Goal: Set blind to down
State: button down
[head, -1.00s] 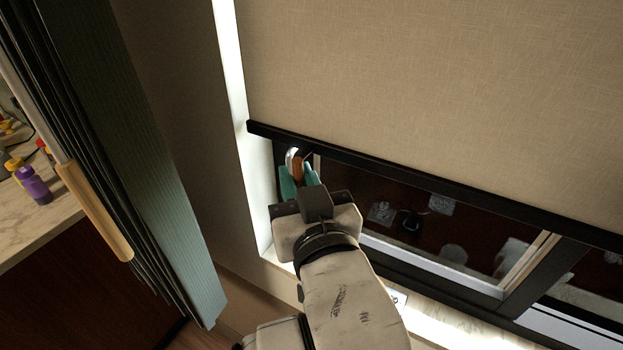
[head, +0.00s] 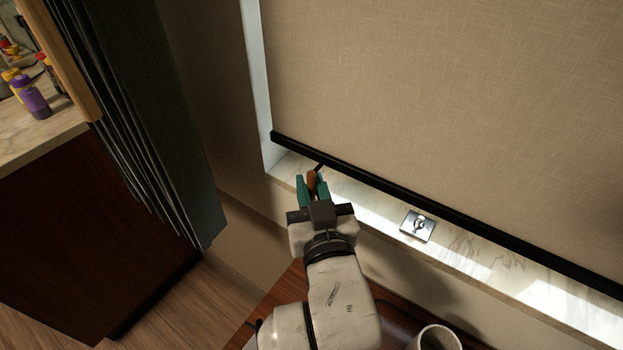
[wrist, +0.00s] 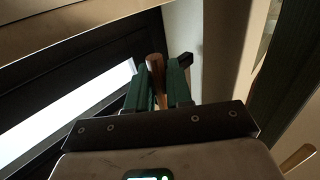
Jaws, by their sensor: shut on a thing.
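The beige fabric blind (head: 440,90) fills the upper right of the head view. Its black bottom bar (head: 430,208) hangs just above the marble window sill (head: 480,258), and no window glass shows below it. A brown wooden pull (head: 311,180) is near the bar's left end, with a short dark piece leading toward the bar. My gripper (head: 313,188), with teal fingers, is shut on this pull. In the wrist view the pull (wrist: 156,70) stands between the fingers of my gripper (wrist: 160,85). My fingers hide part of the pull.
A small metal plate (head: 417,226) lies on the sill. A wooden surface with a light cup (head: 437,338) is at the lower right. A dark green curtain (head: 160,130) hangs left. Behind it is a counter (head: 40,135) with a purple bottle (head: 35,102). Bare floor shows lower left.

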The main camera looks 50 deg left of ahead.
jog(key=shift+f, duration=0.45)
jog(key=c, duration=1.2)
grip_release()
jog(key=shift+r, duration=0.1)
